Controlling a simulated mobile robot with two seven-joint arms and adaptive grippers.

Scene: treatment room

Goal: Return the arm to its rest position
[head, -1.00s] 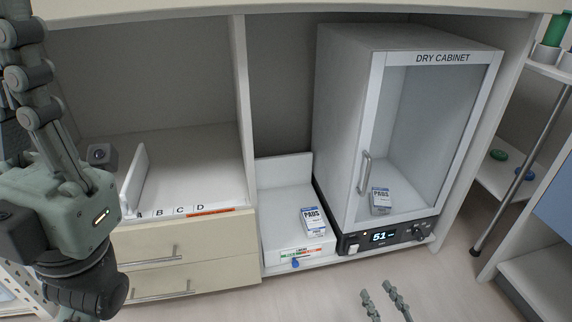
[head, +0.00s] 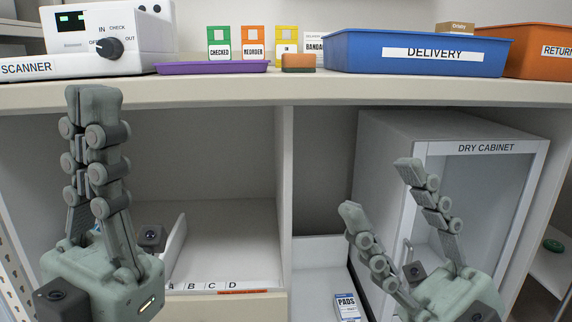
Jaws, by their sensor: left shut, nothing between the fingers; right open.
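My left gripper (head: 92,100) points upward at the left, in front of the lower shelf opening. Its fingers are together with nothing between them. My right gripper (head: 380,185) is at the lower right, in front of the dry cabinet (head: 488,149). Its two fingers are spread apart and empty. The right gripper covers part of the cabinet's glass door and front. A PADS box (head: 347,307) stands in the lower middle bay, left of the cabinet, cut off by the bottom edge of the view.
On the counter are a scanner (head: 60,66), a purple tray (head: 212,68), a blue DELIVERY bin (head: 400,70) and an orange RETURN bin (head: 535,62). Upright cards and an orange block (head: 298,62) stand between.

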